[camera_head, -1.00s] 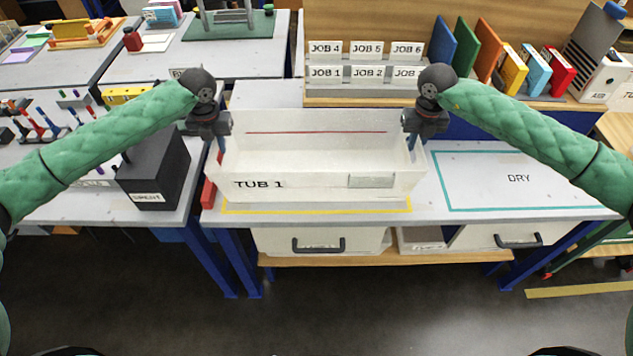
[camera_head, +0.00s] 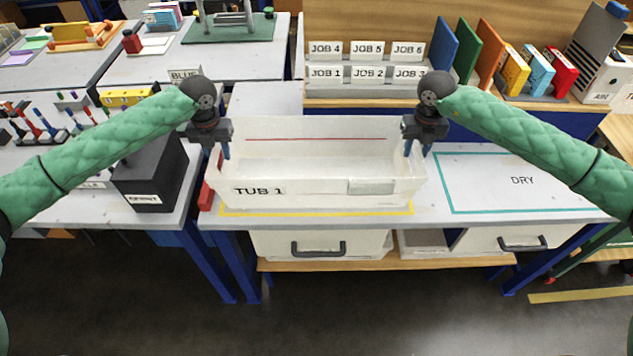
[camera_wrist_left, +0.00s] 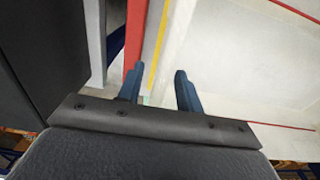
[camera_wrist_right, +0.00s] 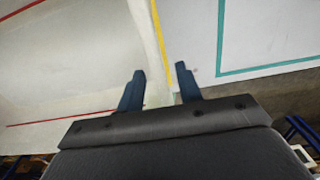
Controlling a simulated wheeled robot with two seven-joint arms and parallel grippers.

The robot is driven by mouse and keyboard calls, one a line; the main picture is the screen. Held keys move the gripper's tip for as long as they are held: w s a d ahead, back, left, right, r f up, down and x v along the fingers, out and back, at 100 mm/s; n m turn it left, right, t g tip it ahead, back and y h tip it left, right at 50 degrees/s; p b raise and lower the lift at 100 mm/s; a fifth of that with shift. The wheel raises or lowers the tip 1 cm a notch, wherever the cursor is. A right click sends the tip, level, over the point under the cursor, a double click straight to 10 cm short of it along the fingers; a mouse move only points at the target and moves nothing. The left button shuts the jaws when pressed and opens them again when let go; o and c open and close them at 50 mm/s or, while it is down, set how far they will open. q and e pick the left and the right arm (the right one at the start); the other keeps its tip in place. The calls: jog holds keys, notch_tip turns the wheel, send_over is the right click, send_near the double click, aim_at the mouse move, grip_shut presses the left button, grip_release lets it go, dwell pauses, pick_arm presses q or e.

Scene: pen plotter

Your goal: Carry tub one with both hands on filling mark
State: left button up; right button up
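Tub 1 (camera_head: 315,190) is a white, open box with a red line inside. It stands level on the bench within the yellow outline (camera_head: 300,213), whose front strip shows below it. My left gripper (camera_head: 222,150) is at the tub's left end wall and my right gripper (camera_head: 416,149) at its right end wall, both pointing down. In the left wrist view the fingers (camera_wrist_left: 158,88) are spread, with the wall's rim in line between them. In the right wrist view the fingers (camera_wrist_right: 159,82) are spread likewise. I see no grip on either wall.
A teal outline marked DRY (camera_head: 521,181) lies empty on the bench at right. A dark box (camera_head: 150,175) stands left of the tub, with a red block (camera_head: 206,196) between. Behind are job-labelled bins (camera_head: 367,73) and coloured folders (camera_head: 485,55). A drawer (camera_head: 318,243) hangs below.

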pick_arm(q)
notch_tip(320, 180, up, 11)
jog(key=shift+r, duration=0.4)
pick_arm(e)
jog(key=shift+r, duration=0.1)
notch_tip(320, 180, up, 12)
dwell(0.4)
jog(key=shift+f, duration=0.2)
